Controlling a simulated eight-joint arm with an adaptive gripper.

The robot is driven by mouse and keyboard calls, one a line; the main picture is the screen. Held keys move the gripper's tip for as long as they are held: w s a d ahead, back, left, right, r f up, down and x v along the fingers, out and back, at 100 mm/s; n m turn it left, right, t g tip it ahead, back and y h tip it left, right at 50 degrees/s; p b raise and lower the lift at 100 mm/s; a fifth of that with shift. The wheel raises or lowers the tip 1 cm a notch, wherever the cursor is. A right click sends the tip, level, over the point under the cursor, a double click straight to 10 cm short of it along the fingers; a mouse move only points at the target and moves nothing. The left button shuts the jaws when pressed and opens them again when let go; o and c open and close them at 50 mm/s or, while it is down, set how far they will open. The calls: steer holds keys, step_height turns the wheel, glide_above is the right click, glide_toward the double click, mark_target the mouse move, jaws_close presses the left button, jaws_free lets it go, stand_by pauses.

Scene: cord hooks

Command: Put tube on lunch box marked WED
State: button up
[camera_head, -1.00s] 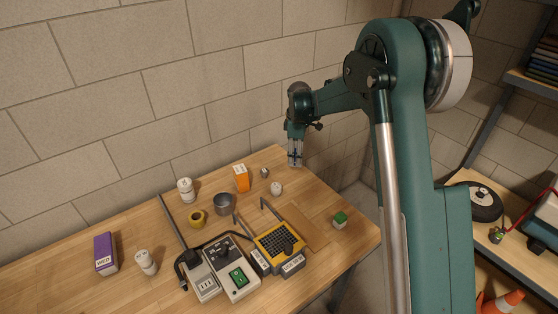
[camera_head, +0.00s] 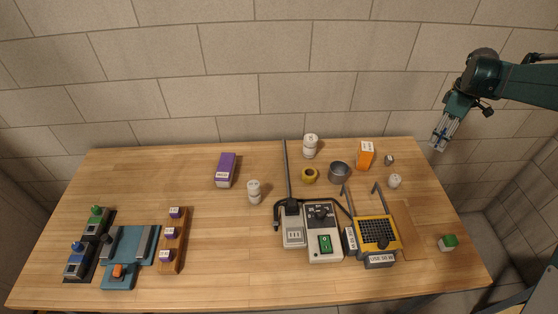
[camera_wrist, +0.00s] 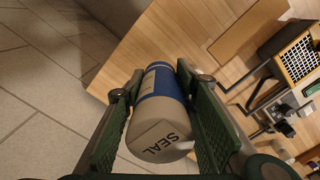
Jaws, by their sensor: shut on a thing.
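My gripper (camera_head: 440,141) is high at the right, by the table's back right corner. In the wrist view my gripper (camera_wrist: 160,110) is shut on a grey cylindrical tube (camera_wrist: 158,125) with a blue band and the letters SEAL on its near end. The tube lies between the two green finger pads, clear of the table. The lunch box (camera_head: 227,167) is a purple box standing at the back left of centre on the table, far left of my gripper. Its white front label (camera_head: 223,183) is too small to read now, but read WED in the earlier view.
Between them stand white bottles (camera_head: 310,146) and (camera_head: 254,192), yellow tape (camera_head: 309,175), a metal cup (camera_head: 339,173) and an orange box (camera_head: 365,154). A grey device (camera_head: 323,238) and yellow-black basket (camera_head: 377,233) stand in front. Bare wood (camera_head: 225,225) lies before the lunch box.

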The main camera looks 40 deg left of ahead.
steer(key=s+a+r+n+p, duration=0.1)
steer(key=s+a, duration=0.3)
steer(key=a, duration=0.6)
steer(key=s+a+n, duration=0.2)
steer(key=s+a, duration=0.1)
steer(key=a, duration=0.7)
steer(key=n+p, duration=0.4)
steer(key=n, duration=0.3)
glide_above(225, 165)
step_height(225, 165, down, 4)
steer(key=shift+f, duration=0.35)
steer(key=shift+f, duration=0.15)
steer(key=shift+f, duration=3)
